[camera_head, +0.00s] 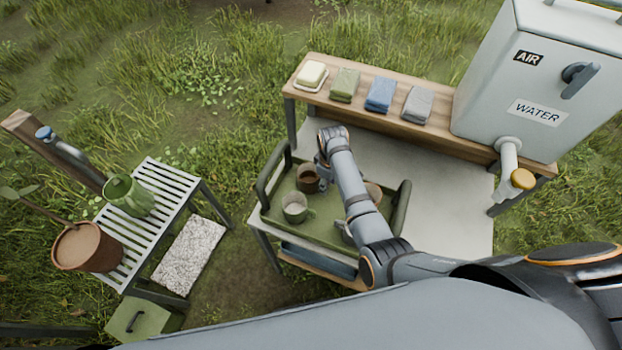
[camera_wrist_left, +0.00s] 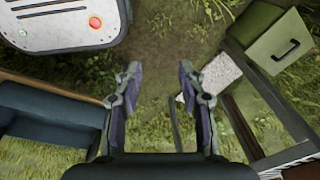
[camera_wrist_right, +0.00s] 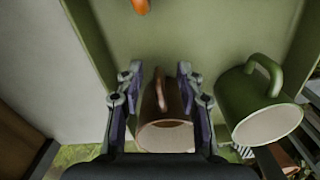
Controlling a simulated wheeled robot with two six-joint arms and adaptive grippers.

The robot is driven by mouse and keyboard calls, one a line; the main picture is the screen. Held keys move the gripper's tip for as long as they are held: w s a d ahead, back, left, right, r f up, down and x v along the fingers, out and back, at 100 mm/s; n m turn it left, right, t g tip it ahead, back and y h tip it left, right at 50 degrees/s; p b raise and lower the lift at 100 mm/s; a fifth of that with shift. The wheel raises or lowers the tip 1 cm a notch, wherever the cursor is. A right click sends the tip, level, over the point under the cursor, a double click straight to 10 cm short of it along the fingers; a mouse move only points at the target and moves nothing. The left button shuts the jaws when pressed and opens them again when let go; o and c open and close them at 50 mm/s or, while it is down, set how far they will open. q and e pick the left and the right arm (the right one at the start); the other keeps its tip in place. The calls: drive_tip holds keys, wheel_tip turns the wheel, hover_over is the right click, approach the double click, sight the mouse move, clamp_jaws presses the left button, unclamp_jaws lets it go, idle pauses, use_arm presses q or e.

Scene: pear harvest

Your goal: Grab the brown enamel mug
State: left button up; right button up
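The brown enamel mug (camera_head: 308,179) stands on the green tray (camera_head: 330,213), partly beside my right gripper (camera_head: 323,171). In the right wrist view the brown mug (camera_wrist_right: 166,132) lies between the two fingers of my right gripper (camera_wrist_right: 160,72), its handle pointing up between the fingertips. The fingers are spread and do not look closed on it. A green mug (camera_head: 296,208) stands next to it and shows at the right in the right wrist view (camera_wrist_right: 262,103). My left gripper (camera_wrist_left: 158,72) is open and empty above the ground, outside the head view.
An orange-brown mug (camera_head: 374,191) is partly hidden behind my right arm. The tray has raised handles at its ends. A wooden shelf (camera_head: 300,97) with folded cloths and a water tank (camera_head: 540,75) stand behind. A slatted bench (camera_head: 150,237) with pots is at the left.

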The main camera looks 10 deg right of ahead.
drive_tip(key=shift+f, duration=0.65)
drive_tip(key=shift+w+f, duration=0.1)
drive_tip(key=shift+f, duration=0.35)
use_arm(q)
drive_tip(key=shift+s, duration=0.75)
use_arm(e)
clamp_jaws()
